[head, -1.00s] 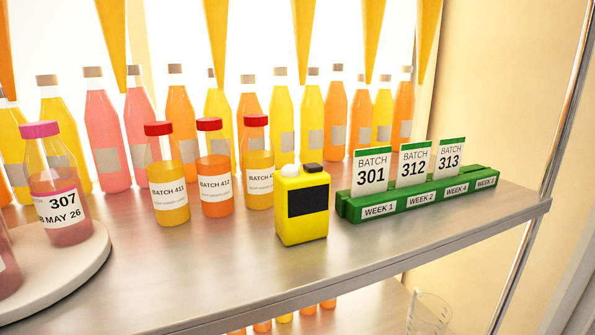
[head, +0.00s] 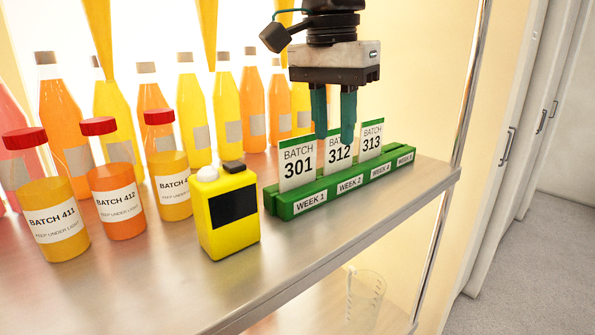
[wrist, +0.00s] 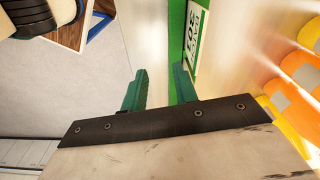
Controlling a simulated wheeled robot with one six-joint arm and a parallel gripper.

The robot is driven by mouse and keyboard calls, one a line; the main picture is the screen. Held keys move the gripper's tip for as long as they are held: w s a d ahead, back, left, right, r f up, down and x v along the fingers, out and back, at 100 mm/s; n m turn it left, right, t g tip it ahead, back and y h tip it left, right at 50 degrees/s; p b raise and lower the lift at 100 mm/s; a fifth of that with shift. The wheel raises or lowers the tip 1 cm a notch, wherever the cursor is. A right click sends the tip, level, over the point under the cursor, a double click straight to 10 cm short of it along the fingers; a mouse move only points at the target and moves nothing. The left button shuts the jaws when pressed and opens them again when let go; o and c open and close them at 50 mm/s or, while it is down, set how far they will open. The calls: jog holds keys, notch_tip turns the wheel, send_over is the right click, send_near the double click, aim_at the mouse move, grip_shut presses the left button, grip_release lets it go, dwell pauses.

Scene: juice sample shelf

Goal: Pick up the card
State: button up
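Three white cards with green top edges stand in a green holder (head: 285,207) on the shelf. They read Batch 301 (head: 298,164), Batch 312 (head: 338,154) and Batch 313 (head: 371,139). My gripper (head: 334,138) points down at the cards in the head view, its green fingers apart and nothing between them. The fingers partly cover the Batch 312 card; I cannot tell the exact gap to it. In the wrist view the open fingers (wrist: 161,90) are near the holder (wrist: 176,35), and a card (wrist: 195,42) shows beyond the right finger, its number hard to read.
A yellow device (head: 228,212) with a dark screen stands left of the holder. Red-capped bottles (head: 120,185) stand further left, with rows of juice bottles behind. A metal post (head: 472,80) rises at the shelf's right end. The front shelf strip is bare.

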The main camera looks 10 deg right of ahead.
aim_at(299, 151)
jog(key=w+a+r+m, duration=0.2)
jog(key=a, duration=0.3)
jog(key=f, duration=0.7)
jog(key=shift+w+d, duration=0.3)
jog(key=shift+w, duration=0.05)
grip_shut()
